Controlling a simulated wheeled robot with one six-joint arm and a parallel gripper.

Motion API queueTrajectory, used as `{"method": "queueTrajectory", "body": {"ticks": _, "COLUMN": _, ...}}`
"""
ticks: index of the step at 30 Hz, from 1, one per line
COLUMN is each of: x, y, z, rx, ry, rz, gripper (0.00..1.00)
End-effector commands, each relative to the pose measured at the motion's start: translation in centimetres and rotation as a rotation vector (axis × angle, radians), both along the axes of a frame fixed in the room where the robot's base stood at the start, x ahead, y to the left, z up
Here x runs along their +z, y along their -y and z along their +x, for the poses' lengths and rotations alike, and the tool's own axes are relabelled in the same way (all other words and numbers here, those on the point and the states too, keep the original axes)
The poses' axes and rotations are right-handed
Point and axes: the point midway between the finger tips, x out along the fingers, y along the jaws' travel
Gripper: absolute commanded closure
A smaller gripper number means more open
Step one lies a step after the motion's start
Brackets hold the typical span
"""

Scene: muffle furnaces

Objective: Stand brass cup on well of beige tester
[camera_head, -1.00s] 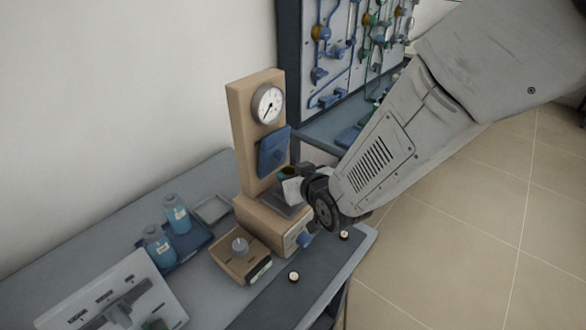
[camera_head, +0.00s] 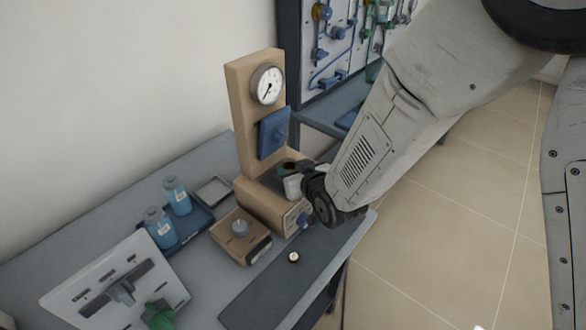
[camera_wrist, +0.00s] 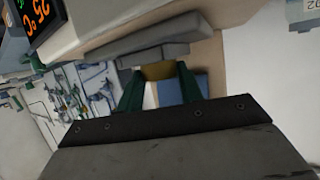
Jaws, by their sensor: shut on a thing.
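The beige tester (camera_head: 244,125) stands upright on the bench, with a round dial on its column and a blue block below the dial. My gripper (camera_head: 284,171) is at the tester's base, below and to the right of the blue block. In the wrist view my gripper (camera_wrist: 158,88) has its dark green fingers shut on the brass cup (camera_wrist: 158,70). Only a small brass part shows between the fingertips. Grey plates of the tester are just beyond the cup. The well is hidden, and I cannot tell whether the cup touches it.
A small round piece (camera_head: 293,257) lies on the dark mat (camera_head: 270,285). A pipe panel is behind.

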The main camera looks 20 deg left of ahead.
Motion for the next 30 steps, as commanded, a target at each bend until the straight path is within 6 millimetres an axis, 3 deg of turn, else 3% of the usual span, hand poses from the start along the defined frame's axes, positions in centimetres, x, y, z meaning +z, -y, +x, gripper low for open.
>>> {"method": "queueTrajectory", "body": {"ticks": 1, "x": 0.0, "y": 0.0, "z": 0.0, "rx": 0.000, "ry": 0.000, "rz": 0.000, "gripper": 0.61}}
{"method": "queueTrajectory", "body": {"ticks": 3, "x": 0.0, "y": 0.0, "z": 0.0, "rx": 0.000, "ry": 0.000, "rz": 0.000, "gripper": 0.41}}
{"method": "queueTrajectory", "body": {"ticks": 4, "x": 0.0, "y": 0.0, "z": 0.0, "rx": 0.000, "ry": 0.000, "rz": 0.000, "gripper": 0.38}}
{"method": "queueTrajectory", "body": {"ticks": 14, "x": 0.2, "y": 0.3, "z": -0.3, "rx": 0.000, "ry": 0.000, "rz": 0.000, "gripper": 0.38}}
{"method": "queueTrajectory", "body": {"ticks": 30, "x": 2.9, "y": 4.9, "z": -5.0, "rx": 0.000, "ry": 0.000, "rz": 0.000, "gripper": 0.38}}
